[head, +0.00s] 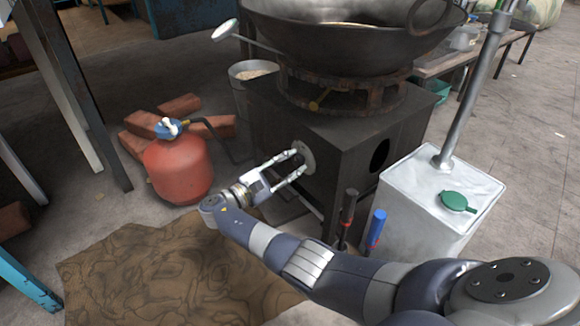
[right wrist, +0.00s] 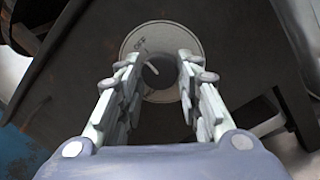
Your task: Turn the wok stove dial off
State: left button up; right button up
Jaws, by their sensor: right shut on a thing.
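The wok stove (head: 345,150) is a dark box-shaped metal stand with a large wok (head: 350,40) on its burner ring. Its dial (head: 305,152) is on the front-left face, with a round pale plate behind it. In the right wrist view the dial's plate (right wrist: 138,45) shows the word OFF at its upper left, and a dark round knob (right wrist: 160,72) sits at its centre. My right gripper (head: 298,164) reaches the dial from the left, its two fingers on either side of the knob and shut on it. The knob's exact pointer direction is hard to read. My left gripper is not in view.
A red gas cylinder (head: 180,170) stands left of the stove, with a hose and bricks (head: 180,105) behind it. A white metal can (head: 425,200) with a green cap stands at the right. Two upright handles, dark and blue (head: 377,225), are near my right arm.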

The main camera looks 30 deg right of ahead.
dwell(0.4)
jog(key=o, duration=1.1)
jog(key=a, duration=0.8)
jog(key=s+a+f, duration=0.1)
jog(key=a, duration=0.3)
jog(key=shift+s+f, duration=0.1)
jog(key=shift+d, duration=0.1)
